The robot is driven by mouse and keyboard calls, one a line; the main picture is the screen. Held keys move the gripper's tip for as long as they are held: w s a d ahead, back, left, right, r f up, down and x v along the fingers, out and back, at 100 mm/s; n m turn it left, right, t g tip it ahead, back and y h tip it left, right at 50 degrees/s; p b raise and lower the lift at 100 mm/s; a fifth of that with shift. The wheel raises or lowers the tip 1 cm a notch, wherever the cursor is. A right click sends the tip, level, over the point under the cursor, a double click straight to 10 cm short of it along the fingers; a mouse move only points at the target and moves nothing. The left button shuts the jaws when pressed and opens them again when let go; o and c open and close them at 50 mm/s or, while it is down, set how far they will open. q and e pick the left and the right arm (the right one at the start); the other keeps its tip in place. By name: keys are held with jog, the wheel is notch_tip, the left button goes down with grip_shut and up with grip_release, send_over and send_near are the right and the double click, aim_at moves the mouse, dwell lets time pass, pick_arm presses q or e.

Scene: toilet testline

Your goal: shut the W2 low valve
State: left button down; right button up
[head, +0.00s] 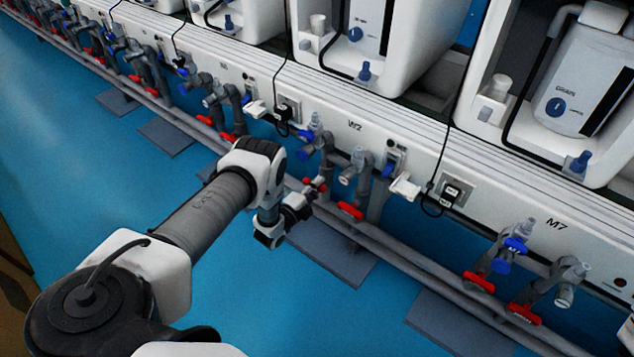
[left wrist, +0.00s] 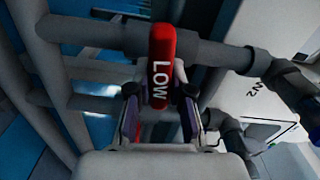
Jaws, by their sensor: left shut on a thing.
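The W2 low valve is a red handle (left wrist: 161,45) with white letters LOW, on a grey pipe in the left wrist view. The handle lies across its pipe. In the head view a small part of the red handle (head: 314,183) shows below the W2 label, mostly hidden by my gripper. My left gripper (left wrist: 160,108) is shut on the lower end of the handle, with one finger on each side. It also shows in the head view (head: 310,192). My right gripper is in neither view.
Another red handle (head: 350,211) sits just right of the W2 low valve. A blue valve (head: 305,153) is above it. Grey pipes (head: 395,245) run along the white bench front. The blue floor (head: 235,290) in front is clear.

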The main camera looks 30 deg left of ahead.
pick_arm(q)
jog(key=shift+f+m+p, duration=0.1)
jog(key=shift+m+p, duration=0.2)
jog(key=shift+m, duration=0.5)
jog(key=c, duration=1)
grip_release()
jog(key=shift+c, duration=0.2)
jog(key=s, duration=1.2)
jog(key=shift+a, duration=0.4)
